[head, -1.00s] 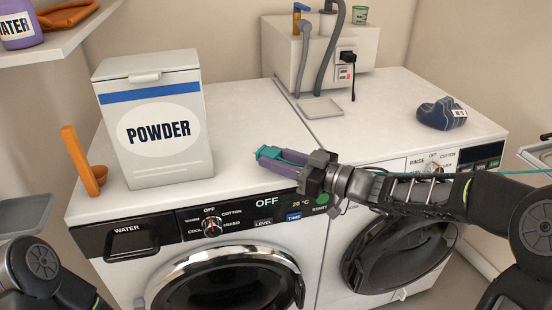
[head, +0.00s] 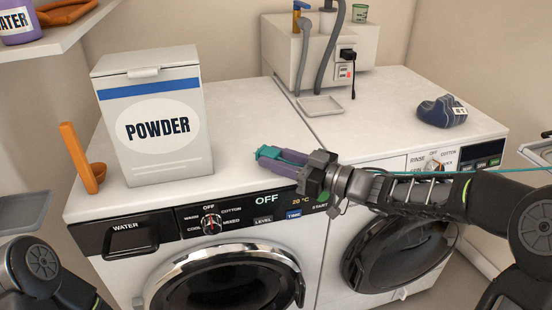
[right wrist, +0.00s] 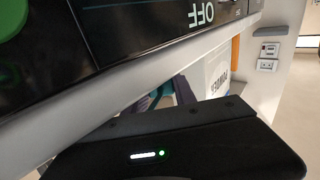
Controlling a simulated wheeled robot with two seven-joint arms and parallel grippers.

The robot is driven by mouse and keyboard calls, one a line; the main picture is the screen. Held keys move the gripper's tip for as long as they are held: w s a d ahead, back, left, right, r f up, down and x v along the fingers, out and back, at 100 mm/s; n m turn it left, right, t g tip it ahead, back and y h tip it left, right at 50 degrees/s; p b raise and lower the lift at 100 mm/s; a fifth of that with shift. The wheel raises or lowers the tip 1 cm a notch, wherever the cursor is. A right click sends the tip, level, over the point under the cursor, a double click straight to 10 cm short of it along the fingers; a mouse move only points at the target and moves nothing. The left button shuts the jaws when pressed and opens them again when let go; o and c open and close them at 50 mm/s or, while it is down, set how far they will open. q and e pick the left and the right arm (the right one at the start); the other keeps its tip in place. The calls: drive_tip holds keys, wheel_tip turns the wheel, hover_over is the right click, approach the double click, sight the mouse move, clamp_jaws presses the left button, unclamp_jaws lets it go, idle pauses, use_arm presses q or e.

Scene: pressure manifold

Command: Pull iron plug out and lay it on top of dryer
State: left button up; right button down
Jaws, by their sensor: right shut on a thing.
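The black plug (head: 348,55) is in the socket on the white box behind the machines, its cord hanging down onto the right machine. The fingers also show partly in the right wrist view (right wrist: 168,95), largely hidden by the gripper body. My left gripper is out of the head view.
The POWDER box (head: 155,115) and an orange scoop (head: 82,160) are on the left machine (head: 235,100). A dark blue tagged object (head: 440,111) lies on the right machine. Hoses (head: 325,50) run beside the plug. A shallow tray (head: 320,105) lies near the seam. Much of both tops is clear.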

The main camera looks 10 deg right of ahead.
drive_tip(key=shift+s+f, duration=0.15)
drive_tip(key=shift+f, duration=0.95)
drive_tip(key=shift+b, duration=0.3)
drive_tip(key=c, duration=0.9)
unclamp_jaws()
drive_tip(key=shift+d+f, duration=0.1)
drive_tip(key=shift+c, duration=0.2)
drive_tip(key=shift+s+d, duration=0.2)
drive_tip(key=shift+d, duration=0.15)
drive_tip(key=s+d+r+p, duration=0.1)
drive_tip(key=s+d+r, duration=0.1)
drive_tip(key=s+d, duration=0.2)
drive_tip(key=shift+s+d, duration=0.3)
drive_tip(key=shift+d, duration=0.3)
drive_tip(key=shift+a+r, duration=0.1)
drive_tip(key=shift+r, duration=0.05)
